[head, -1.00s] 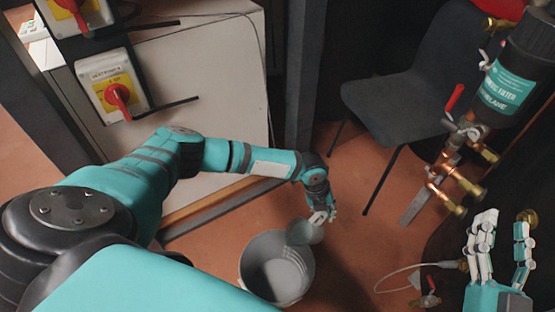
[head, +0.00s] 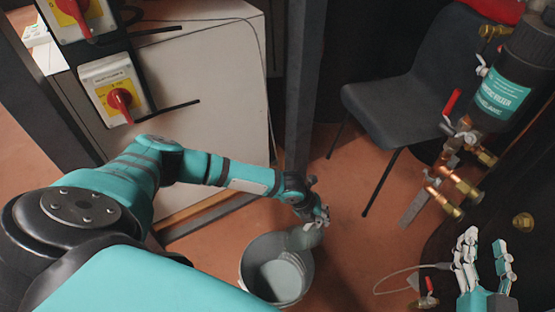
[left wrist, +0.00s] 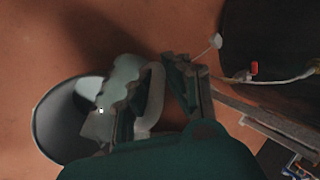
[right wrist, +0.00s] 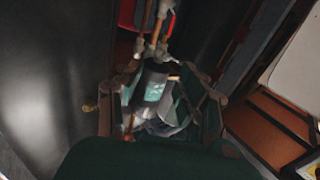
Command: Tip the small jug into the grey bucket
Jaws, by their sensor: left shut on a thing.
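The grey bucket (head: 246,268) stands on the floor, open side up, with a pale patch showing inside. The small jug (head: 303,237) is pale grey-green and is held over the bucket's far right rim, tilted toward its opening. My left gripper (head: 320,214) is shut on the jug by its handle. In the left wrist view the jug (left wrist: 122,78) overlaps the rim of the bucket (left wrist: 42,125), and its pale handle lies between my fingers (left wrist: 155,95). My right gripper (head: 484,258) is open and empty at the lower right, fingers apart.
A dark chair (head: 395,108) stands behind, right of a grey post (head: 301,90). A black filter (head: 510,80) with brass valves and pipes is at the right. A white cabinet (head: 205,100) and red switches (head: 120,98) are at the left.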

